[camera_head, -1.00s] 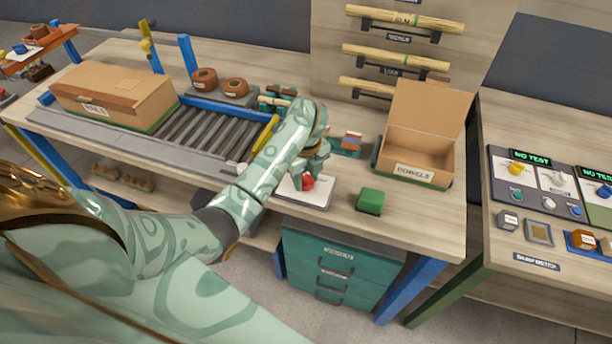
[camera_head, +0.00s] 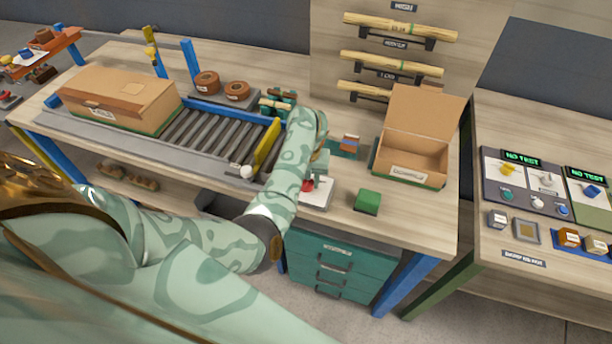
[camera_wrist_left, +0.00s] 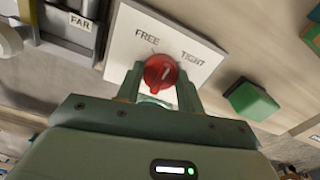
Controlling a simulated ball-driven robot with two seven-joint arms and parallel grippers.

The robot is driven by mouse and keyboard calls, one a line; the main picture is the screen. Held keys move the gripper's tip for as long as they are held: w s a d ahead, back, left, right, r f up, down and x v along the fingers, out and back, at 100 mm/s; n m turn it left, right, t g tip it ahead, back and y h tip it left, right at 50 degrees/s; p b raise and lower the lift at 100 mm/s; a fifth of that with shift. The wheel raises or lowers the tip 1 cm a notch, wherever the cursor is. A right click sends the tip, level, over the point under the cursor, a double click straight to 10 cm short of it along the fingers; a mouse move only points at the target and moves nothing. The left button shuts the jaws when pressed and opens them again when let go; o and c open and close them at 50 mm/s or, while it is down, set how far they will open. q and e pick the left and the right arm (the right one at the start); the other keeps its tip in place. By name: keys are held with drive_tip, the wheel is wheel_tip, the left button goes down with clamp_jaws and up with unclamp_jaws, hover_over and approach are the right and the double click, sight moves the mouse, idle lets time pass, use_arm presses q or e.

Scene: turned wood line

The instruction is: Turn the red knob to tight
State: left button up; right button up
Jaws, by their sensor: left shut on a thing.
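The red knob (camera_head: 307,185) sits on a white plate (camera_head: 322,195) near the bench's front edge, partly hidden by my left arm. In the left wrist view the red knob (camera_wrist_left: 160,73) lies between the two fingers of my left gripper (camera_wrist_left: 160,80), which is shut on it. The white plate (camera_wrist_left: 205,60) reads FREE at the left and TIGHT at the right. A small pale mark shows on the knob, but I cannot tell its exact heading. My left gripper (camera_head: 314,180) is mostly hidden by its wrist in the head view. My right gripper is not in view.
A green block (camera_head: 367,202) lies right of the plate. An open cardboard box (camera_head: 410,160) stands behind it. A roller conveyor (camera_head: 215,135) with a closed box (camera_head: 120,98) is at the left. Teal drawers (camera_head: 335,270) are below the bench.

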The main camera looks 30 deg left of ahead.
use_arm(q)
drive_tip(key=m+p, duration=0.1)
drive_tip(key=m, duration=0.3)
drive_tip(key=shift+r+m+p, duration=0.2)
drive_tip(key=shift+m+p, duration=0.1)
drive_tip(key=shift+p, duration=0.05)
drive_tip(key=m+p, duration=0.1)
drive_tip(key=m, duration=0.3)
drive_tip(key=shift+w, duration=0.1)
drive_tip(key=shift+m+p, duration=0.3)
drive_tip(key=o, duration=1)
drive_tip(key=shift+f, duration=0.1)
wheel_tip(320, 180, up, 16)
drive_tip(key=p, duration=0.5)
drive_tip(key=shift+r+p, duration=0.2)
drive_tip(key=shift+p, duration=0.15)
